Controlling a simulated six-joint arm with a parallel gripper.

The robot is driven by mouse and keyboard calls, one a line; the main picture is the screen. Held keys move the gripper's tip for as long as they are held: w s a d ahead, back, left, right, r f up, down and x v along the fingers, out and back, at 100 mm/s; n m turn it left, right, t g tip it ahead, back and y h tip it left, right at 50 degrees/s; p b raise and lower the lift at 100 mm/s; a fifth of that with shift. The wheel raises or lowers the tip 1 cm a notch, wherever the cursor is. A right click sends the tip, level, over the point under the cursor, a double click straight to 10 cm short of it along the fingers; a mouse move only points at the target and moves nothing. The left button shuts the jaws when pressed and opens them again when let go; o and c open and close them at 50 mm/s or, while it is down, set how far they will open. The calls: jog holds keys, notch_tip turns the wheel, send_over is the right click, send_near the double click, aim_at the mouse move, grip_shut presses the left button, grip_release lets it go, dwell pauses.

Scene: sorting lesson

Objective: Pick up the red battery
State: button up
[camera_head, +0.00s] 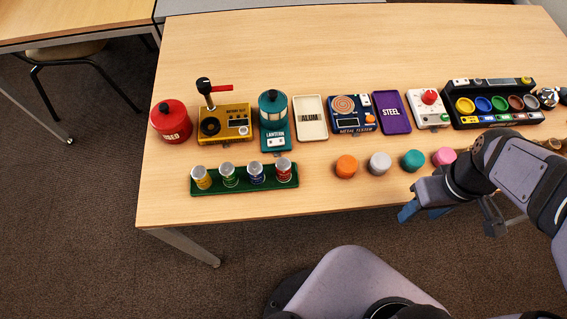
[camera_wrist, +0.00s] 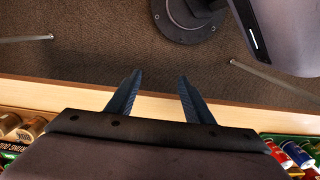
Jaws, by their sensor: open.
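The red battery (camera_head: 284,171) stands upright with a silver top at the right end of a green rack (camera_head: 240,187) near the table's front edge. Yellow, green and blue batteries stand beside it in the same rack. In the wrist view, a red battery (camera_wrist: 279,154) shows at the lower right edge, partly cut off. My gripper (camera_head: 423,212) is at the table's front edge, well to the right of the rack. Its fingers (camera_wrist: 160,79) are apart with nothing between them, over the table edge and floor.
Orange (camera_head: 346,166), grey (camera_head: 380,163), teal (camera_head: 412,160) and pink (camera_head: 444,156) pieces stand between rack and gripper. A red pot (camera_head: 171,121), lantern (camera_head: 273,110), trays and testers line the table behind. The far table (camera_head: 330,45) is clear.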

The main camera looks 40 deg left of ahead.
jog(key=a+r+n, duration=0.1)
jog(key=a+n, duration=0.1)
jog(key=a+r+n, duration=0.1)
jog(key=a+n, duration=0.1)
jog(key=a+r+n+p, duration=0.1)
jog(key=a+n, duration=0.1)
jog(key=shift+s+n, duration=0.1)
jog(key=shift+n, duration=0.3)
jog(key=a+r+n, duration=0.1)
jog(key=a+n, duration=0.1)
jog(key=n, duration=0.1)
jog(key=s+a+r+n+p, duration=0.1)
jog(key=a+n, duration=0.2)
jog(key=s+a+n, duration=0.1)
jog(key=a+n, duration=0.1)
jog(key=a, duration=0.1)
jog(key=shift+a+r+n, duration=0.15)
jog(key=shift+r+n, duration=0.25)
jog(key=s+a+r+n+p, duration=0.1)
jog(key=s+a+r+n, duration=0.15)
jog(key=a+n, duration=0.35)
jog(key=n, duration=0.5)
send_over(284, 163)
jog(key=shift+w+a+r+p, duration=0.1)
jog(key=shift+r+p, duration=0.15)
jog(key=shift+p, duration=0.15)
jog(key=shift+f, duration=3.7)
grip_shut()
